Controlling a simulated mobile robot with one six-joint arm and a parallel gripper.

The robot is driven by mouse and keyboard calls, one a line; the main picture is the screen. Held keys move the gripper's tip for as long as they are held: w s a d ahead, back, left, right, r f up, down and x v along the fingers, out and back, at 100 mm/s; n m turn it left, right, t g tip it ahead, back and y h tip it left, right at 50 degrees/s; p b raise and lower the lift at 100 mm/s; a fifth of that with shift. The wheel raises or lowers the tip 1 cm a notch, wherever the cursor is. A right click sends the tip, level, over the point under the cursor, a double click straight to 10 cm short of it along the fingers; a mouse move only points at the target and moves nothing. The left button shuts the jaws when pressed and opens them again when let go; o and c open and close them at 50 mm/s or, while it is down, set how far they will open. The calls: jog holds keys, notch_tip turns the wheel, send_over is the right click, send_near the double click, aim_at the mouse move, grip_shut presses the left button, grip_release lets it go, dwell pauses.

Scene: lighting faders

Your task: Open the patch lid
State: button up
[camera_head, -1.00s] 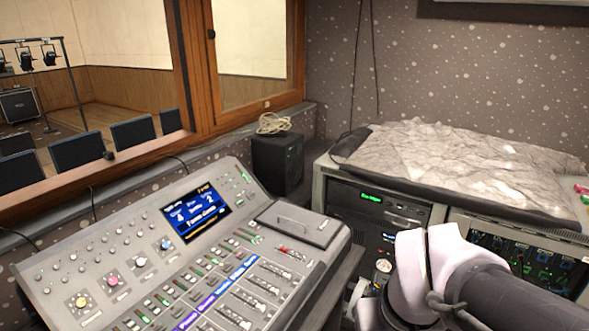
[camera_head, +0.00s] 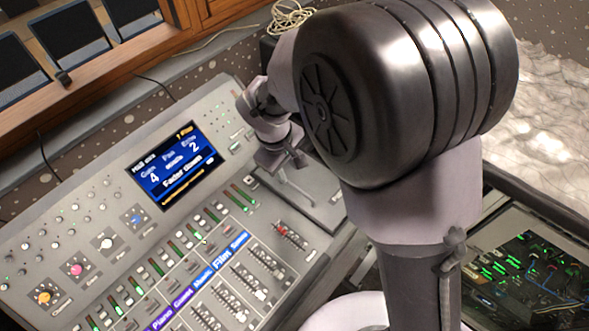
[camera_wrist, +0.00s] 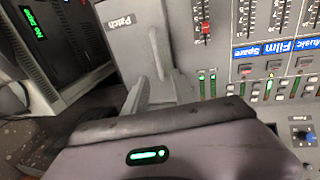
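The patch lid (camera_head: 326,212) is a flat grey panel at the right end of the mixing console, lying closed. It has a raised bar handle (camera_head: 296,192). In the wrist view the lid (camera_wrist: 120,45) carries a "Patch" label, and the handle (camera_wrist: 157,48) runs up its middle. My gripper (camera_head: 284,162) is over the lid's far part, at the handle's far end. Its fingers look spread apart, with nothing visibly held. In the wrist view the fingers (camera_wrist: 153,90) are by the handle's lower end; contact cannot be told. My arm hides part of the lid's right side.
The console (camera_head: 130,235) has a lit screen (camera_head: 172,165), knobs, and faders (camera_head: 250,275) left of the lid. An equipment rack (camera_head: 530,270) stands at right. A coiled cable (camera_head: 290,17) lies behind, near the window ledge.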

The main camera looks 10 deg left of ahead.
aim_at(295, 187)
jog(key=f, duration=0.3)
jog(key=w+f+b, duration=0.1)
jog(key=f, duration=0.3)
jog(key=w+d+f+b, duration=0.1)
jog(key=f, duration=0.2)
jog(key=shift+w+d+f, duration=0.1)
jog(key=shift+w+f, duration=0.05)
jog(key=shift+f, duration=0.15)
grip_shut()
dwell(0.7)
